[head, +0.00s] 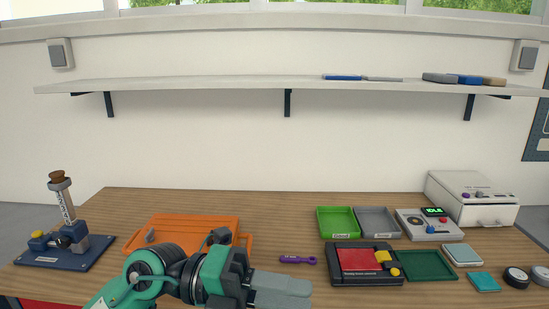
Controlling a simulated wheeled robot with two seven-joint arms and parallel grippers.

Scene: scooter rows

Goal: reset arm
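My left gripper (298,289) is at the bottom middle, over the front of the wooden table (290,224), pointing right. Its grey fingers lie together with no gap showing, and I see nothing between them. My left arm comes in from the lower left, in front of an orange tray (190,222), and covers part of it. My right gripper is not in view.
A purple tool (298,260) lies just beyond the gripper. A black unit with a red panel (360,262), green and grey trays (336,222) and a white device (475,200) stand right. A blue-based fixture (66,252) stands left. A shelf (230,85) spans the wall.

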